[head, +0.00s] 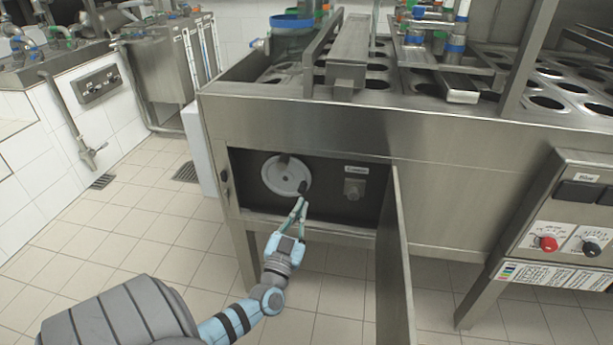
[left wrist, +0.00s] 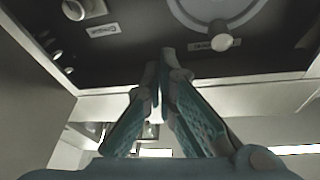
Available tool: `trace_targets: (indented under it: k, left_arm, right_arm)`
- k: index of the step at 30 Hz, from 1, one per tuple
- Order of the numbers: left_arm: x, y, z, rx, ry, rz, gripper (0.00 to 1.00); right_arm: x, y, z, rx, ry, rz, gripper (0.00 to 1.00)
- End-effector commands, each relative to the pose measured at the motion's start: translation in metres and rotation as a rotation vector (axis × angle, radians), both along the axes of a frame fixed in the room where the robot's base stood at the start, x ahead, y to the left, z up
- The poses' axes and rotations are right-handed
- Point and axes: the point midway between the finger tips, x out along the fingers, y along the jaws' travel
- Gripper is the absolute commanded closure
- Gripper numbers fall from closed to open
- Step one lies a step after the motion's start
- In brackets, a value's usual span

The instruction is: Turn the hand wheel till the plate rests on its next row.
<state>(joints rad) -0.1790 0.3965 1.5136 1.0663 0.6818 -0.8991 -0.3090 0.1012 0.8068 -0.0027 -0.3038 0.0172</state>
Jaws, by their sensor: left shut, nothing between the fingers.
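The hand wheel (head: 283,178) is a pale grey disc with a dark handle near its lower right edge, inside the open recess at the front of the machine. Part of its rim shows in the left wrist view (left wrist: 214,12), with a round pale knob (left wrist: 222,41). My left gripper (head: 301,201) is shut and empty, just below the wheel's lower right edge. In the left wrist view its fingertips (left wrist: 165,56) are beside the knob; contact cannot be told. The plate (head: 541,103) on top has rows of round holes; its exact seating cannot be told. My right gripper is out of view.
An open door (head: 393,262) hangs to the right of the recess. A small labelled switch box (head: 354,188) is right of the wheel. A control panel (head: 575,225) with red and black knobs stands further right. Tiled floor (head: 150,215) is clear at the left.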

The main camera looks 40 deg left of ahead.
Motion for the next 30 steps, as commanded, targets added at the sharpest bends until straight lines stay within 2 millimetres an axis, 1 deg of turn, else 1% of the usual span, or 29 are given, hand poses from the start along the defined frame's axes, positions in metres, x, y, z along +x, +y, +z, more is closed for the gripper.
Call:
trace_targets:
  k: [1, 3, 5, 8, 11, 14, 21, 22, 25, 30]
  left_arm:
    - [0.0, 0.0, -0.001, 0.081, 0.04, 0.028, 1.0]
    - [0.001, 0.0, -0.001, 0.163, 0.079, 0.056, 1.0]
    - [0.003, 0.001, 0.0, 0.19, 0.091, 0.067, 1.0]
    - [0.012, 0.005, 0.002, 0.193, 0.092, 0.067, 1.0]
    - [0.026, 0.012, 0.007, 0.193, 0.09, 0.067, 1.0]
    - [0.045, 0.021, 0.013, 0.192, 0.089, 0.067, 1.0]
    - [0.089, 0.043, 0.026, 0.191, 0.089, 0.067, 1.0]
    - [0.086, 0.044, 0.017, 0.191, 0.093, 0.066, 1.0]
    - [0.082, 0.048, 0.004, 0.189, 0.093, 0.066, 1.0]
    - [0.079, 0.053, -0.006, 0.19, 0.093, 0.066, 1.0]
  right_arm:
    - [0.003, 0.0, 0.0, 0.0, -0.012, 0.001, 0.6]
    - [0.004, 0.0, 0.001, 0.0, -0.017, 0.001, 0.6]
    - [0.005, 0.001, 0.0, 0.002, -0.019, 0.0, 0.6]
    - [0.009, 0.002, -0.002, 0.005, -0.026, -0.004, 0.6]
    - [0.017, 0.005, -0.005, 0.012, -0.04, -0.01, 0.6]
    - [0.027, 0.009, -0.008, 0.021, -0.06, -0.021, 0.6]
    - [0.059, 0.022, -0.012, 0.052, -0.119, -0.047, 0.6]
    - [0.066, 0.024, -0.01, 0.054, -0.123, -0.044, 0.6]
    - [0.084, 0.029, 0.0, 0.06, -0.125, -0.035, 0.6]
    - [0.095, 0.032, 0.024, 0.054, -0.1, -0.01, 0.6]
